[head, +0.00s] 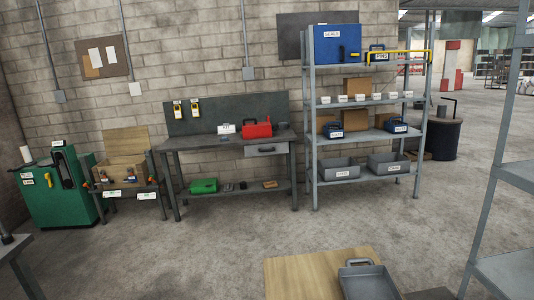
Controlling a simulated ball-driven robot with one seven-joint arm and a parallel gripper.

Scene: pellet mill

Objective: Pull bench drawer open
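A grey metal workbench (200,145) stands against the brick wall, left of the middle of the head view. The bench drawer (265,150) sits under the right end of its top, and its front looks flush with the bench. A small handle shows on the drawer front, too small to make out in detail. A red toolbox (257,128) stands on the top above the drawer. My gripper is not in view.
Right of the bench stands a shelf rack (312,130) with bins and a blue box. A green machine (55,188) stands left. Concrete floor before the bench is clear.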

